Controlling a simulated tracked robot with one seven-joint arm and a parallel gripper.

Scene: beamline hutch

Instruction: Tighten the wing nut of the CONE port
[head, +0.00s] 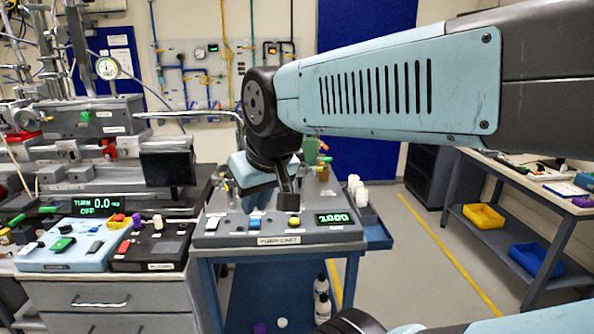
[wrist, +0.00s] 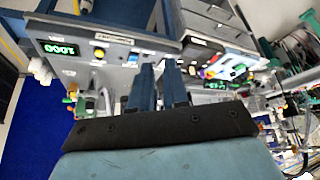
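I cannot pick out the CONE port or its wing nut in either view; no label reading CONE is legible. My gripper (head: 288,201) hangs at the end of the bent arm, over the grey control panel (head: 212,239) on the blue cart. In the wrist view its two blue-grey fingers (wrist: 159,84) stand side by side with a narrow gap and nothing visible between them. The panel has a green display (head: 334,218) reading 1000, a yellow knob, a blue button and small switches. My forearm and wrist hide part of the cart top behind.
Left of the cart, a pale blue box (head: 58,257) and a black box (head: 148,265) with switches sit on a drawer bench. A workbench with a yellow bin (head: 484,216) is at right. Floor between is clear.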

